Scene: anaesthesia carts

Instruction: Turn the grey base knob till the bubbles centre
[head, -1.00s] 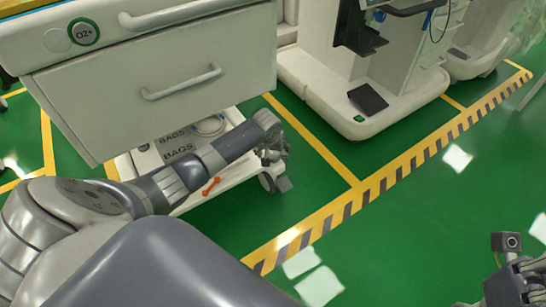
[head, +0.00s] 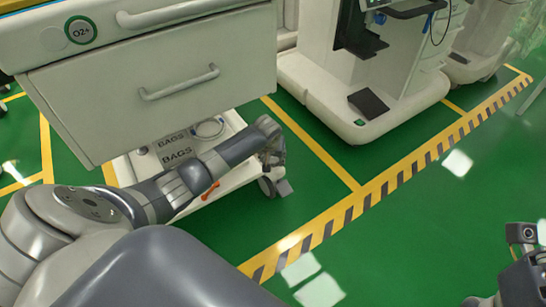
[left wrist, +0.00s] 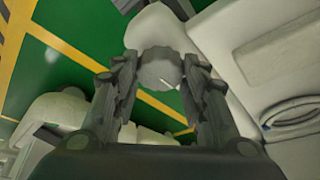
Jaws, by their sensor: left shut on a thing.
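The grey base knob (left wrist: 158,66) shows in the left wrist view as a round, ridged-edged disc with a short pale mark near its lower right. My left gripper (left wrist: 160,78) is shut on it, with one dark finger on each side. In the head view my left gripper (head: 272,158) is low at the cart's front right corner, by a caster, and the knob cannot be made out there. No level bubbles can be seen in either view. My right gripper (head: 522,240) is only partly in view at the lower right edge, and its fingers are unclear.
The white drawer cart (head: 200,115) overhangs my left forearm. An orange item (head: 210,191) is mostly hidden by my arm. Another machine's base (head: 350,128) stands behind. Green floor at right is clear.

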